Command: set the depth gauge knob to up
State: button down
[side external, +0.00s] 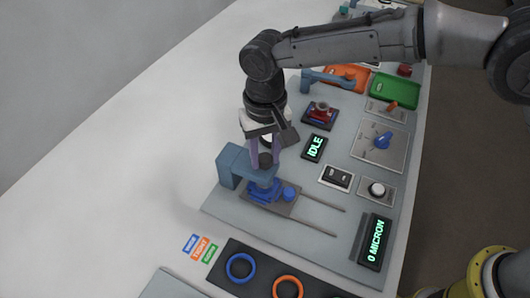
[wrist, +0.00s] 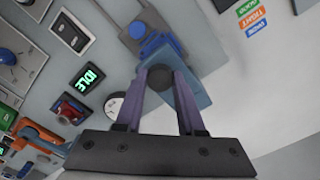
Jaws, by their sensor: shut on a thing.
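The depth gauge is a blue-grey stand (side external: 232,166) at the middle left of the bench, with a dark round knob (side external: 265,160) at its head. My gripper (side external: 265,157) points down over it, with its purple fingers on either side of the knob. In the wrist view the fingertips of my gripper (wrist: 167,76) close around the dark knob (wrist: 160,78), above the blue stand (wrist: 193,82). Part of the knob is hidden by the fingers. The display (side external: 376,242) reads "0 MICRON".
A blue fixture (side external: 264,190) sits below the gauge head on a grey slide plate with two rails. An "IDLE" display (side external: 315,148), a rocker switch (side external: 336,177) and a white knob (side external: 377,189) stand to the right. Blue and orange rings lie in front. The white table at left is clear.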

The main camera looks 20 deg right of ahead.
jog(key=shift+r, duration=1.25)
jog(key=c, duration=0.8)
grip_release()
jog(key=o, duration=0.3)
jog(key=shift+f, duration=0.1)
notch_tip(320, 180, up, 14)
jog(key=shift+f, duration=0.1)
